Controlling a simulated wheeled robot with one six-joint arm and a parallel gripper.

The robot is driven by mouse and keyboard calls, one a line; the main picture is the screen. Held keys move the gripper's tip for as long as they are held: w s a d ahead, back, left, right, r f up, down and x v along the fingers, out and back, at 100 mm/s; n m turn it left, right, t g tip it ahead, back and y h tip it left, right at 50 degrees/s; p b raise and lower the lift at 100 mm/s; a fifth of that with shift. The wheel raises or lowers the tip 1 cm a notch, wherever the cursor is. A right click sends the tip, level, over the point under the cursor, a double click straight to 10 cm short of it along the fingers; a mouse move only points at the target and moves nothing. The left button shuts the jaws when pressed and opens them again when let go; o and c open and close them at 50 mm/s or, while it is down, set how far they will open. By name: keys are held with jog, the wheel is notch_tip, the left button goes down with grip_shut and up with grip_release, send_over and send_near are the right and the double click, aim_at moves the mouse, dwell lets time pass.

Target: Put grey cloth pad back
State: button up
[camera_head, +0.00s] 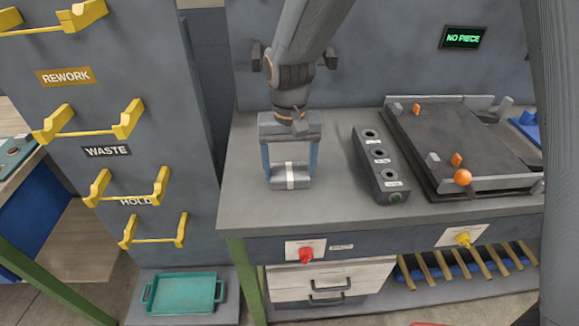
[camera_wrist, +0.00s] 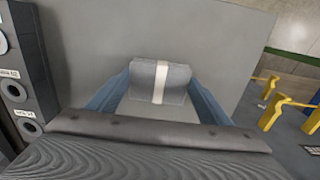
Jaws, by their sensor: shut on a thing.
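The grey cloth pad (camera_head: 279,178) has a white band around its middle. It is between the two blue fingers of my gripper (camera_head: 291,174), low over the left part of the grey bench top (camera_head: 240,200). I cannot tell whether its underside touches the bench. In the wrist view the pad (camera_wrist: 145,82) sits between the fingertips of my gripper (camera_wrist: 160,88), with the bench top (camera_wrist: 215,40) behind it. My gripper is shut on the pad.
A dark block with several round holes (camera_head: 368,150) stands just right of my gripper. A dark fixture plate (camera_head: 455,145) with orange knobs lies further right. Yellow brackets (camera_head: 130,190) line the grey panel at left. A teal tray (camera_head: 183,294) is low at left. The bench's front-left is clear.

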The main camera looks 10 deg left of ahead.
aim_at(289, 172)
jog(key=shift+f, duration=0.1)
jog(key=o, duration=1.1)
notch_tip(289, 172, up, 12)
jog(key=b, duration=0.2)
jog(key=s+d+f+m, duration=0.1)
jog(key=s+d+f, duration=0.2)
jog(key=d, duration=0.6)
jog(key=s+d+f+m, duration=0.1)
jog(key=s+d+f, duration=0.2)
jog(key=d, duration=0.7)
jog(key=s+d+f, duration=0.3)
jog(key=d+f, duration=0.2)
jog(key=d, duration=0.4)
jog(key=shift+d+f+m+t, duration=0.15)
jog(key=shift+m+t, duration=0.15)
jog(key=shift+m, duration=0.1)
